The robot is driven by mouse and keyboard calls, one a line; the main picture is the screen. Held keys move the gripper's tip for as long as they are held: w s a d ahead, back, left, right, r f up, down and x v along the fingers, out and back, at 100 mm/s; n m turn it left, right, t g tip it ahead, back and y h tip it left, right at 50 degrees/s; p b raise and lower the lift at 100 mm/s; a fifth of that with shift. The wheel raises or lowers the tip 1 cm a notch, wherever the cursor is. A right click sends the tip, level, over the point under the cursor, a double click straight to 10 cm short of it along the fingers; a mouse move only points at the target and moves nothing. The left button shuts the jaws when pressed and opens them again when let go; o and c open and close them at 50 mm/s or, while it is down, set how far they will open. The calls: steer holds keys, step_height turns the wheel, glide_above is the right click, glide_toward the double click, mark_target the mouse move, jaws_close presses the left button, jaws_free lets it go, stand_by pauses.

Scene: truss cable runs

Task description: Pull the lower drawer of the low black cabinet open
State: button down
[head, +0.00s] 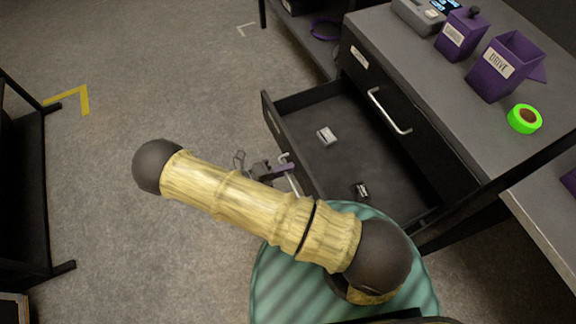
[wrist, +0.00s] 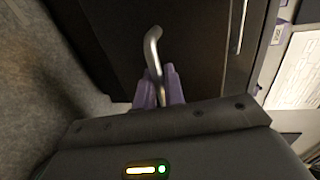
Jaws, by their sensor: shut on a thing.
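The low black cabinet (head: 440,75) is at the right in the head view. Its lower drawer (head: 345,165) stands well out, with its inside showing. A small pale thing (head: 326,136) and a small dark and silver thing (head: 362,190) lie in it. My gripper (head: 284,168) is at the drawer's front, its purple fingers at the metal bar handle (head: 293,184). In the wrist view, my gripper (wrist: 160,92) is shut on that handle (wrist: 152,48), with the dark drawer front (wrist: 195,40) behind. My arm hides part of the drawer's near side.
The upper drawer, with its own handle (head: 390,112), is shut. On the cabinet top are a purple DRIVE bin (head: 497,72), another purple bin (head: 462,35), a green tape roll (head: 525,118) and a grey device (head: 420,14). Floor left of the drawer is clear; a black frame stands far left.

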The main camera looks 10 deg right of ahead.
steer(key=shift+w+a, duration=0.15)
steer(key=shift+a, duration=0.1)
steer(key=c, duration=1.9)
jaws_free()
steer(key=v, duration=1.7)
steer(key=shift+a+p, duration=0.2)
steer(key=shift+p, duration=0.1)
steer(key=shift+d, duration=0.1)
